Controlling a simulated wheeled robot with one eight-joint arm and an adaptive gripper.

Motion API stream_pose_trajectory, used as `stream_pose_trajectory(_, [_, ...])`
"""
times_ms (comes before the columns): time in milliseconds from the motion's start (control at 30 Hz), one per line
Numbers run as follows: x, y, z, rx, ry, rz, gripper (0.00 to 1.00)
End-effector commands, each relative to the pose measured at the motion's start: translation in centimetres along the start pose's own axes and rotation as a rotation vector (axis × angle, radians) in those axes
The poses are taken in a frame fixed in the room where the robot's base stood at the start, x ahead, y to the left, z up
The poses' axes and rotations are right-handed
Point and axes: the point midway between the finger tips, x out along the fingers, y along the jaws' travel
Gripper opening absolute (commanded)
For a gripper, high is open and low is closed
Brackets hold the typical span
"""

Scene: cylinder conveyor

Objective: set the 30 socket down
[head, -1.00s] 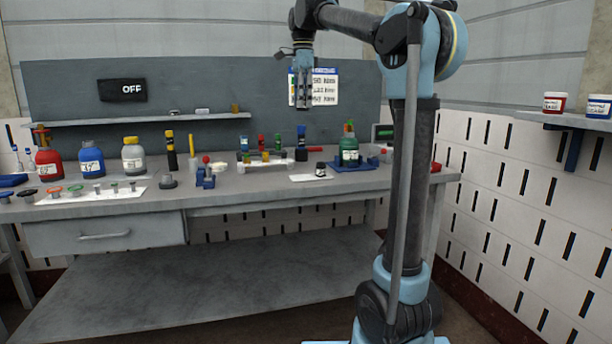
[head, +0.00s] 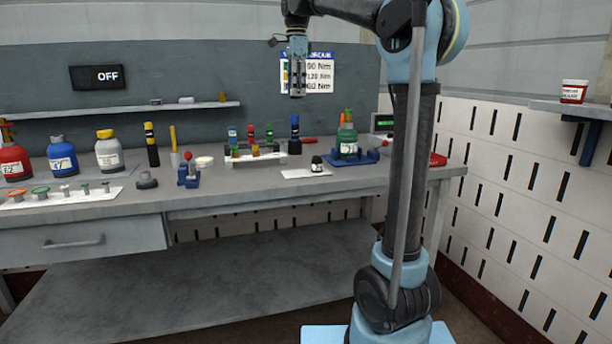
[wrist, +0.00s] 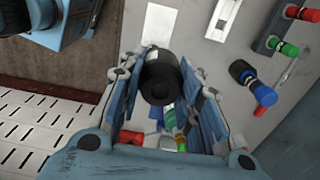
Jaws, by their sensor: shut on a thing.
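My gripper (head: 297,92) hangs high above the bench, in front of the back panel in the head view. In the wrist view its fingers (wrist: 163,95) are closed around a black round socket (wrist: 160,76). No number can be read on it, and its fit in the fingers is partly hidden. A small dark piece (head: 317,163) with a pale marking stands on a white mat (head: 295,174) on the bench, below and a little right of my gripper. A pale mat (wrist: 161,21) also shows in the wrist view.
A blue tray (head: 334,160) with a green bottle (head: 347,140) is right of the mat. A white rack (head: 256,160) with coloured tools and an upright blue tool (head: 295,135) stand behind and left. Bottles and a sheet of small parts fill the left side.

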Motion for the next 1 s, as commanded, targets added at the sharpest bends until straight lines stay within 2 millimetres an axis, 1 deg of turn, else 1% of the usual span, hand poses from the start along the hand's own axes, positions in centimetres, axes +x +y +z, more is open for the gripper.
stream_pose_trajectory(67, [1.4,-0.2,0.1,-0.001,0.0,0.0,0.05])
stream_pose_trajectory(167, [4.1,-0.5,0.3,-0.001,0.0,0.0,0.05])
stream_pose_trajectory(300, [8.7,-0.6,0.5,-0.001,0.0,0.0,0.05])
stream_pose_trajectory(400, [11.5,-0.4,0.6,-0.001,0.0,0.001,0.05])
stream_pose_trajectory(500, [13.7,-0.2,0.6,-0.001,0.0,0.001,0.05])
stream_pose_trajectory(767, [17.1,0.2,0.7,0.0,0.0,0.001,0.05])
stream_pose_trajectory(900, [19.5,0.1,0.7,0.0,0.0,0.001,0.05])
stream_pose_trajectory(1000, [20.8,0.1,0.6,0.0,0.0,0.001,0.05])
